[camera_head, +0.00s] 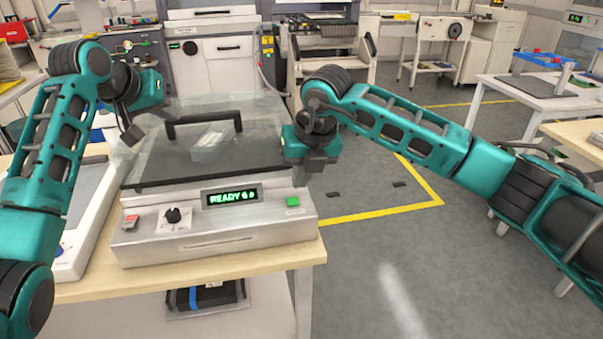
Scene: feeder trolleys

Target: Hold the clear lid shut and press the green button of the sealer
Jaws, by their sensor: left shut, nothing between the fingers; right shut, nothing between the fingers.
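The sealer (215,245) is a silver box on a wooden table. Its clear lid (255,150) with a black handle (203,122) appears down over the dark chamber; I cannot tell whether a small gap remains. A clear pack (210,142) shows through the lid. The green button (292,201) is at the right of the front panel, and the display (232,197) reads READY in green. My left gripper (132,136) is shut and empty at the lid's left side, left of the handle; contact is unclear. My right gripper (303,180) is shut, pointing down just above the button, apparently apart from it.
The front panel also has a black knob (172,215) and a red switch (130,221). A white device (75,230) stands left of the sealer. A dark item with a blue band (205,296) lies on a shelf below. The floor (375,265) at right is open.

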